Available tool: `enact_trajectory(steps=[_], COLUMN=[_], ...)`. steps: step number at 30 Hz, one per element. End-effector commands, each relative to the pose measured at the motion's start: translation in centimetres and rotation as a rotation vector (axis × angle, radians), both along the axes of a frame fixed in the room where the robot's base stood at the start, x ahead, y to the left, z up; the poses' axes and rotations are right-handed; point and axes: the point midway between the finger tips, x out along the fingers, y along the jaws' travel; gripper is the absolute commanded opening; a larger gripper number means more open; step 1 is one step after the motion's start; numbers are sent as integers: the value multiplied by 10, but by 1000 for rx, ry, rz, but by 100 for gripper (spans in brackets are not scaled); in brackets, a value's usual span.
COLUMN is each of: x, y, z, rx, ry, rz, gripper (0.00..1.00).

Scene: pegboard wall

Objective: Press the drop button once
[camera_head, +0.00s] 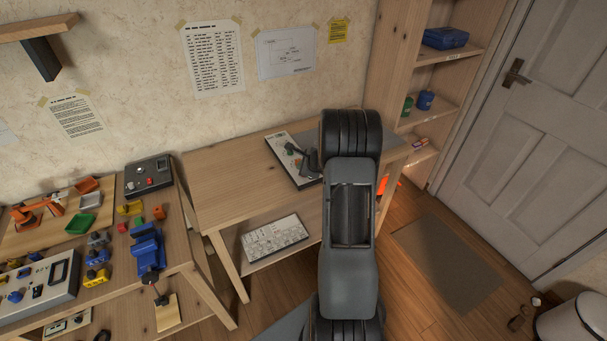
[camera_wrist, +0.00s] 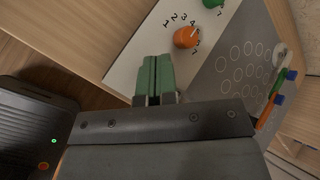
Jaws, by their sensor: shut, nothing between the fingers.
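A white panel (camera_head: 280,143) lies on the middle table, partly hidden by my arm. In the wrist view the same panel (camera_wrist: 135,72) carries an orange knob (camera_wrist: 186,38) ringed by printed numbers and a green control (camera_wrist: 213,3) cut off at the top edge. I cannot read a label saying which control is the drop button. My gripper (camera_wrist: 154,60) is shut and empty, its green fingertips over the panel, below and left of the orange knob and apart from it in the picture. In the head view my gripper (camera_head: 303,155) is dark and small over the panel.
A grey mat with circles (camera_wrist: 225,75) lies beside the panel, with green and orange tools (camera_wrist: 274,98) near its edge. A dark box with a red button (camera_head: 148,176) and a blue vise (camera_head: 148,250) stand on the left bench. The table's left part (camera_head: 225,185) is clear.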

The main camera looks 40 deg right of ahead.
Motion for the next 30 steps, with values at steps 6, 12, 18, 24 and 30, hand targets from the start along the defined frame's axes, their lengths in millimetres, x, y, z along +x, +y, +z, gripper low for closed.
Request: enact_trajectory(steps=[6,12,18,24,30], x=[0,0,0,0,0], y=[0,0,0,0,0], z=[4,19,39,51,50], rx=[0,-1,0,0,0], ry=[0,-1,0,0,0], rz=[0,0,0,0,0], gripper=[0,0,0,0,0])
